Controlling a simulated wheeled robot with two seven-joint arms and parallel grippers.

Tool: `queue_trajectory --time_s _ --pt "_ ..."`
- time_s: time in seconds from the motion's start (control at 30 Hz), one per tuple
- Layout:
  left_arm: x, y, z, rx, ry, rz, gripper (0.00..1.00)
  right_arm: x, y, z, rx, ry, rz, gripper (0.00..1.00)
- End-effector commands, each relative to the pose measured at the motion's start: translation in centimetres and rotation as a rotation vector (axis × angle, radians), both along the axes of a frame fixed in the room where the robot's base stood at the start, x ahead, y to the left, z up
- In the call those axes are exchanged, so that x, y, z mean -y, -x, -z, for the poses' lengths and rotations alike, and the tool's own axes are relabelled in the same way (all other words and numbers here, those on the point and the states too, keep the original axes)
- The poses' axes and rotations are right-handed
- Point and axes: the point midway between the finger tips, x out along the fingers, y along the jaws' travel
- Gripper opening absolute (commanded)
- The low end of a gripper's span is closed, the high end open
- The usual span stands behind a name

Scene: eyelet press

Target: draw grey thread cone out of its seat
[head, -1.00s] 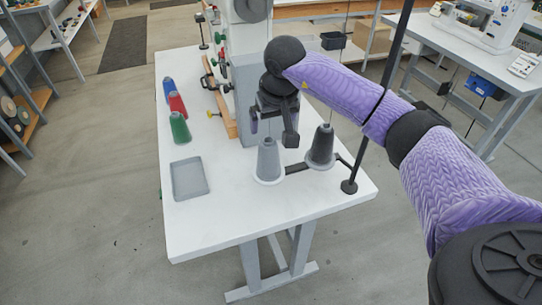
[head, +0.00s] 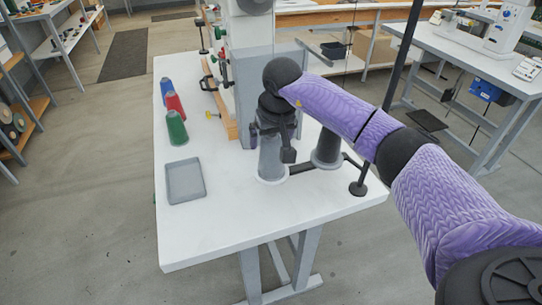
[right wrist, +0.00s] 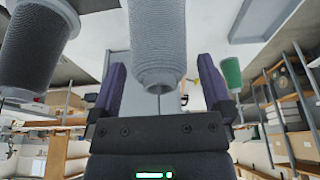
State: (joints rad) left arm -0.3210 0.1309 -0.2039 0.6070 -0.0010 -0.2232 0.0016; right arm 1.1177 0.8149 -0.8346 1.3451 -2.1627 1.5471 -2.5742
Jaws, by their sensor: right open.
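The light grey thread cone (head: 270,163) stands upright on its pale round seat (head: 272,182) near the table's front right. My right gripper (head: 271,143) is at the cone's upper part and hides its top in the head view. In the right wrist view the gripper (right wrist: 162,88) is open, with one purple finger on each side of the grey cone's narrow end (right wrist: 158,60). Gaps show between the fingers and the cone. My left gripper is not in view.
A darker grey cone (head: 327,150) stands close on the right, near a black post foot (head: 358,188). Blue, red (head: 175,105) and green (head: 177,128) cones stand at left. A grey tray (head: 185,181) lies at front left, with clear white tabletop between. The machine column stands behind.

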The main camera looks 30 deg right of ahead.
Motion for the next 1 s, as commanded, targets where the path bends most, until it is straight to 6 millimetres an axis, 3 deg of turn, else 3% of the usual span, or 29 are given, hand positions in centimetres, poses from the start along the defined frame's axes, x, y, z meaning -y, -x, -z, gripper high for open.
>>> queue_trajectory --time_s 0.33,0.7,0.77,1.0 --pt "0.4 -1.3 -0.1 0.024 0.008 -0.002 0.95 0.0 0.0 0.0 0.0 -0.001 0.0 1.0" --pt "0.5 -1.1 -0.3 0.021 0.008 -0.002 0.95 0.0 0.0 0.0 0.0 0.0 0.0 1.0" --pt "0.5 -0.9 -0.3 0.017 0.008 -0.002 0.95 0.0 0.0 0.0 0.0 0.0 0.0 0.89" --pt "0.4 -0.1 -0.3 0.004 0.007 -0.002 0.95 0.0 0.0 0.0 0.0 0.0 0.0 0.39"
